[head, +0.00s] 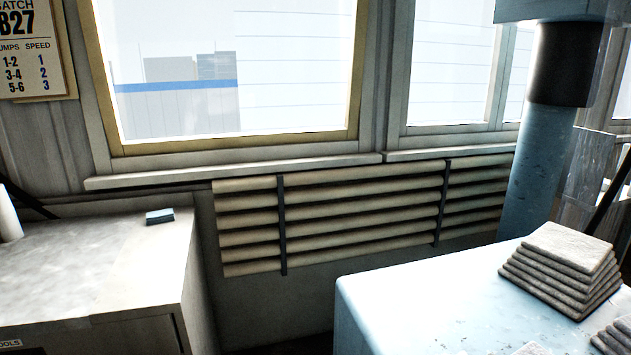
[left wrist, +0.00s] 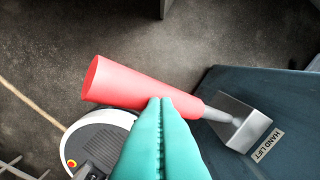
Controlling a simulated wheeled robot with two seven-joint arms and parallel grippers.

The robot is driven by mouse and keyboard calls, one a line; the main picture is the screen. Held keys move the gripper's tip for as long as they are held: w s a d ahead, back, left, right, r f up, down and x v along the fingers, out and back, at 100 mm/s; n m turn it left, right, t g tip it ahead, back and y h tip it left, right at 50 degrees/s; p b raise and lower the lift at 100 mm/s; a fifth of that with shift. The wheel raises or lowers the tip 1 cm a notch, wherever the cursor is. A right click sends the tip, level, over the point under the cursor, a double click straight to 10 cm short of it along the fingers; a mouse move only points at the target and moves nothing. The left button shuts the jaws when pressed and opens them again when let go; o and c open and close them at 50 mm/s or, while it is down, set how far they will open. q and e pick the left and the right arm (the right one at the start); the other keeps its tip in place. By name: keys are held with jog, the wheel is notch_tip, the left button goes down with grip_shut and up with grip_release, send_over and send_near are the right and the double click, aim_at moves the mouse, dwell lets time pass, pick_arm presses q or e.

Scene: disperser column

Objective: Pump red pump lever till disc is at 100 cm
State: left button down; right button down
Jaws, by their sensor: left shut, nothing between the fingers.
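The red pump lever (left wrist: 125,86) shows in the left wrist view. Its grey rod (left wrist: 216,116) runs to a metal bracket (left wrist: 240,122) on a dark blue housing labelled HAND LIFT (left wrist: 268,146). My left gripper (left wrist: 160,100) has green fingers pressed together with nothing between them. The fingertips overlap the lower edge of the red handle in the picture; I cannot tell whether they touch it. The blue column (head: 537,150) with a black collar (head: 562,65) stands at the right in the head view. I see no disc or height scale. Neither gripper shows in the head view.
A blue base or bench (head: 420,295) carries stacked grey slabs (head: 562,262) at the right. A pale cabinet (head: 95,265) with a small blue block (head: 160,216) stands at the left. A slatted radiator (head: 330,215) is under the windows. Grey floor (left wrist: 190,45) lies below the lever.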

pick_arm(q)
jog(key=shift+f+b, duration=0.8)
jog(key=shift+f, duration=1.05)
notch_tip(320, 180, up, 6)
jog(key=p, duration=0.6)
jog(key=shift+f, duration=0.35)
